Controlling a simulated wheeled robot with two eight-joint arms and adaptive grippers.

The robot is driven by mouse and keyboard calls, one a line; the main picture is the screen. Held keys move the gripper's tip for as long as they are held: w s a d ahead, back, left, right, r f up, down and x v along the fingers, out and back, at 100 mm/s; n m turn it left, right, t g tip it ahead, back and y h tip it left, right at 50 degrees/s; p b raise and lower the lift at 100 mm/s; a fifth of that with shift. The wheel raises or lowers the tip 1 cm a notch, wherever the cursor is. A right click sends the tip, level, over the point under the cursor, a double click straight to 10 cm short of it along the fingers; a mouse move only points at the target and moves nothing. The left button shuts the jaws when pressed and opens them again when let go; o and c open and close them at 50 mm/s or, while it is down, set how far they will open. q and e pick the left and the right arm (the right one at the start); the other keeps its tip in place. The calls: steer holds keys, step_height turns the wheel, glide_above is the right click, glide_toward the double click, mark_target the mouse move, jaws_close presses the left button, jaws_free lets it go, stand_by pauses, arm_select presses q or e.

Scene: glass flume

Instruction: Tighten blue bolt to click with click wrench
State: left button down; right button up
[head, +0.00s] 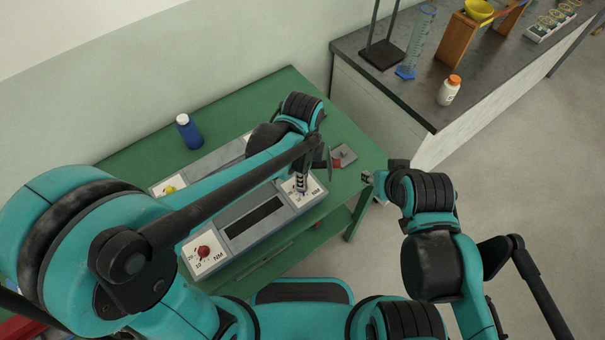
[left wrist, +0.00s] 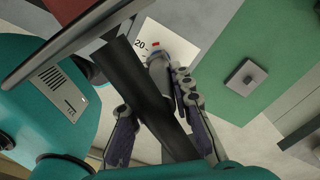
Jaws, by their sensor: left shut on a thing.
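My left gripper (head: 302,184) points down over the right-hand dial plate (head: 315,190) of the front grey fixture. In the left wrist view its fingers (left wrist: 163,130) are shut on a thick black bar, which looks like the click wrench (left wrist: 148,95). The bar slants across the view, beside a white dial marked 20 with a red mark.
A red bolt (head: 203,251) and a yellow bolt (head: 170,188) sit on other dial plates. A blue bottle (head: 188,131) stands at the back of the green table (head: 290,85). A grey block (head: 343,155) lies right of the gripper. A dark bench (head: 420,95) with glassware stands behind right.

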arm_select(q)
steer(key=shift+m, duration=1.1)
steer(key=shift+m, duration=1.2)
steer(key=shift+m, duration=0.5)
steer(key=shift+n, duration=0.6)
steer(key=shift+r, duration=0.15)
steer(key=shift+r+p, duration=2.05)
steer(key=shift+r, duration=0.35)
